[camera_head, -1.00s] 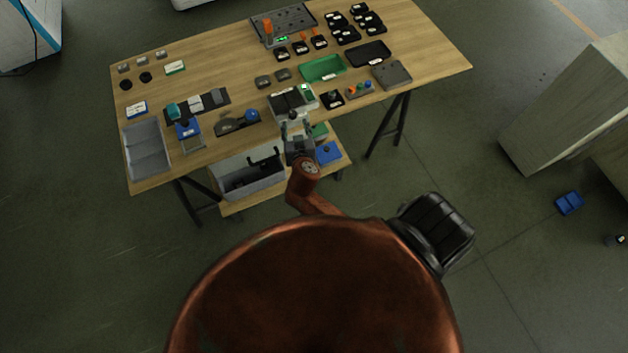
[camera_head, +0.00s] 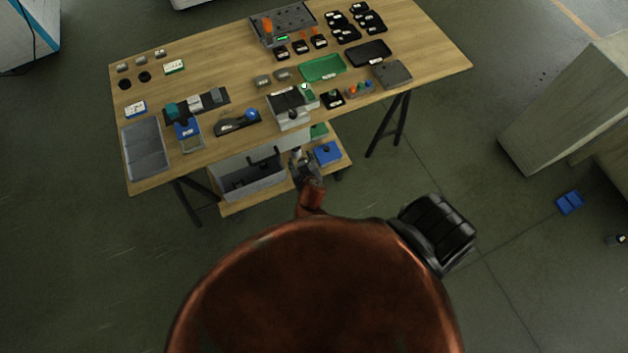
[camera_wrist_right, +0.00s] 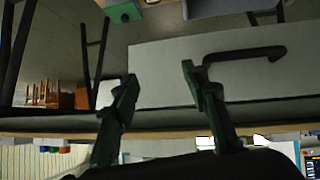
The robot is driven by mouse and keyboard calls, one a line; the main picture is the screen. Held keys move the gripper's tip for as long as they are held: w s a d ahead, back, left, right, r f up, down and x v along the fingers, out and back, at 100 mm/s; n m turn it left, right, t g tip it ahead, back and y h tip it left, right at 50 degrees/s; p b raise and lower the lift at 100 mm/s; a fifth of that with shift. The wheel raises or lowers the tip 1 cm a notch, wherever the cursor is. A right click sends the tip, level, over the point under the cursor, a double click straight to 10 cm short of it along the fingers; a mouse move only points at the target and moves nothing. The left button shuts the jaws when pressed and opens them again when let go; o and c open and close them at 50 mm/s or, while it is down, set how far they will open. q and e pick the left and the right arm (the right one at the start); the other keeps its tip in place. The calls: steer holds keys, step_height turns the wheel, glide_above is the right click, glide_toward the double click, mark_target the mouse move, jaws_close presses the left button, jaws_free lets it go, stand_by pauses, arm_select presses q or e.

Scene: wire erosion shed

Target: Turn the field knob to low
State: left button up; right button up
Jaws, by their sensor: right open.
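A grey demagnetiser-like unit (camera_head: 291,105) stands at the front edge of the workbench in the head view. A small black knob (camera_head: 292,115) is on its front face. It looks like the field knob, but its markings and pointer are too small to read. My right gripper (camera_head: 297,155) is below and in front of the unit, apart from the knob. In the right wrist view the two dark fingers (camera_wrist_right: 158,74) are spread with nothing between them, and the knob does not show there. My left gripper is not in view.
The wooden workbench (camera_head: 225,60) holds a green tray (camera_head: 322,68), a black tray (camera_head: 368,53) and a small box with coloured buttons (camera_head: 359,89). Below is a shelf with a grey bin (camera_head: 250,181) and a blue box (camera_head: 328,152).

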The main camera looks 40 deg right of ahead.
steer(key=s+f+n+g+y, duration=0.1)
steer(key=s+f, duration=0.3)
steer(key=f, duration=0.4)
steer(key=s+f+n+g, duration=0.1)
steer(key=s+f, duration=0.4)
steer(key=f, duration=0.4)
steer(key=shift+f+g+y+b, duration=0.3)
steer(key=shift+g+y+b, duration=0.1)
steer(key=shift+a, duration=0.1)
